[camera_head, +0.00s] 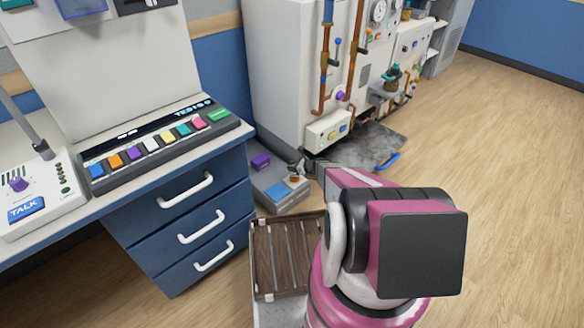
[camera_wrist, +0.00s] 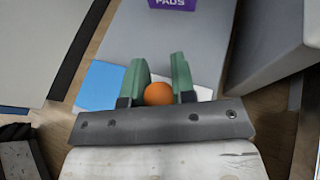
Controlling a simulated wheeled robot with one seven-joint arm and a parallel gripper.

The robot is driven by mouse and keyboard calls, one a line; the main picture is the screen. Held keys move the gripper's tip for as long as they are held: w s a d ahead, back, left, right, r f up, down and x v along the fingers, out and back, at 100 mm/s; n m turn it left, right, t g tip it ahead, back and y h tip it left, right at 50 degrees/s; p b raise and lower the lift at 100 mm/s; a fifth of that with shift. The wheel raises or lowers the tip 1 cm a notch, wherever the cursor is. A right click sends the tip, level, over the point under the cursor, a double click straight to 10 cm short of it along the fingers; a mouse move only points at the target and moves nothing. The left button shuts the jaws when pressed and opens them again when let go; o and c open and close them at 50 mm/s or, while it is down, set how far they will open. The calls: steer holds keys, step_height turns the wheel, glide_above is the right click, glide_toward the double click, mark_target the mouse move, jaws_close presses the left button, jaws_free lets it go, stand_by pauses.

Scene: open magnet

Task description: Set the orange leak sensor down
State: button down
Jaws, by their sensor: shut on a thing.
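The orange leak sensor (camera_wrist: 158,94) shows as a round shape between the two green fingers of my gripper (camera_wrist: 158,82) in the wrist view. My gripper is shut on it. Behind and under it lies a white square (camera_wrist: 203,93) on a grey platform (camera_wrist: 165,42), with a blue square (camera_wrist: 100,86) to the left. In the head view the sensor is a small orange spot (camera_head: 295,179) over the platform's right part, just below my gripper (camera_head: 299,168). I cannot tell whether the sensor touches the white square.
A blue drawer cabinet (camera_head: 190,225) is to the left, and a white machine with copper pipes (camera_head: 285,70) stands behind. A brown slatted tray (camera_head: 283,255) is nearer. Open wooden floor (camera_head: 500,160) lies right.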

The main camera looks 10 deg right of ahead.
steer(key=c, duration=0.9)
jaws_free()
steer(key=shift+f, duration=0.1)
steer(key=shift+c, duration=0.2)
steer(key=v, duration=1.2)
steer(key=s+a+r+n+g+h, duration=0.3)
steer(key=s+a+r+n+g, duration=0.4)
steer(key=s+r+n, duration=0.65)
steer(key=s+r+n+h, duration=0.8)
steer(key=s+r+n, duration=0.3)
steer(key=r, duration=0.5)
steer(key=shift+s+a+g, duration=0.25)
steer(key=shift+s+g, duration=0.05)
steer(key=shift+s, duration=0.2)
